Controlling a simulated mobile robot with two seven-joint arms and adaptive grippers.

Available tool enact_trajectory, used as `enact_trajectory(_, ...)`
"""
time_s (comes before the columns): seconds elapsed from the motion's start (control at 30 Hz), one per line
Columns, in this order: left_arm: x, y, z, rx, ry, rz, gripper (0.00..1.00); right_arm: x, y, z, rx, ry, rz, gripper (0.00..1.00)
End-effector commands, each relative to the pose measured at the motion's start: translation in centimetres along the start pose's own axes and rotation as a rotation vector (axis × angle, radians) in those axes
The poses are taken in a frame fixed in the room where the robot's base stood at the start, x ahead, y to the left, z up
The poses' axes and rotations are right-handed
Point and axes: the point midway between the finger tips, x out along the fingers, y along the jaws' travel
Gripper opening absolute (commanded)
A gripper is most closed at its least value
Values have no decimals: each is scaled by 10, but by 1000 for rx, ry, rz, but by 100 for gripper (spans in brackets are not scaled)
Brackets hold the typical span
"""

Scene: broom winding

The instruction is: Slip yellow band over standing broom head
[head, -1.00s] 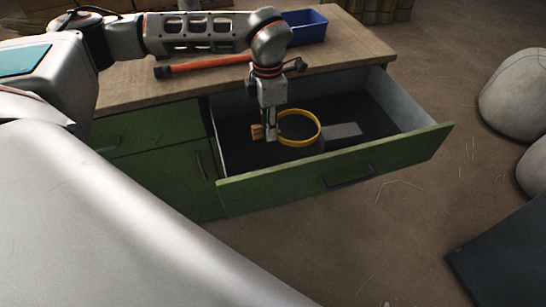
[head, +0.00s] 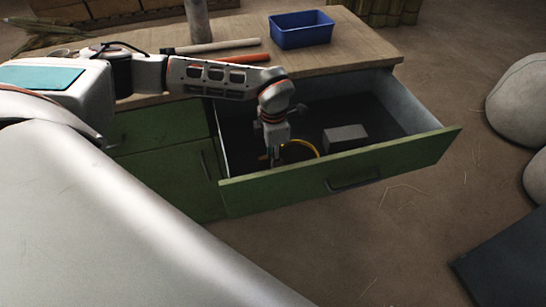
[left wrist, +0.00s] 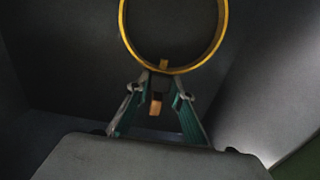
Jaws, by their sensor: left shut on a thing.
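The yellow band (head: 302,146) is a thin ring inside the open drawer, partly hidden by the drawer front in the head view. The left wrist view shows most of the ring (left wrist: 222,38) just beyond the fingertips. My left gripper (head: 274,160) points down into the drawer and is shut on the band at its near edge. A small tan piece (left wrist: 155,107) shows between the fingers. An upright grey-brown column (head: 197,20) stands at the back of the worktop, cut by the top edge; I cannot tell if it is the broom head. My right gripper is not in view.
The green drawer front (head: 400,160) and its side walls surround my gripper. A grey block (head: 345,138) lies in the drawer, right of the band. On the worktop lie an orange rod (head: 235,58), a pale rod (head: 215,46) and a blue bin (head: 302,30).

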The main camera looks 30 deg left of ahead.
Motion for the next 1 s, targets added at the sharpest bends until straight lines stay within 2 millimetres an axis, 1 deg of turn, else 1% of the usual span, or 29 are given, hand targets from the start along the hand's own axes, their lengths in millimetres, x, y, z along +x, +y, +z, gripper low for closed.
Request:
enact_trajectory(0.27, 4, 0, 0, 0, 0, 0, 0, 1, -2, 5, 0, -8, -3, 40)
enact_trajectory(0.3, 4, 0, 0, 0, 0, 0, 27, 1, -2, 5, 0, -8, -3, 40)
enact_trajectory(0.33, 4, 0, 0, 0, 0, 0, 34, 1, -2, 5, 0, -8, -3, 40)
enact_trajectory(0.37, 4, 0, 0, 0, 0, 0, 38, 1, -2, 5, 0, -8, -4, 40)
enact_trajectory(0.7, 4, 0, 0, 0, 0, 0, 38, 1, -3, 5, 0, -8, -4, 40)
enact_trajectory(0.87, 8, 0, 0, 0, 2, -1, 38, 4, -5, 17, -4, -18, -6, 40)
enact_trajectory(0.9, -4, 1, 0, 0, -2, 2, 38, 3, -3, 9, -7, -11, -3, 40)
enact_trajectory(1.0, -26, 2, 1, 1, -5, 4, 38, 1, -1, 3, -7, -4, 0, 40)
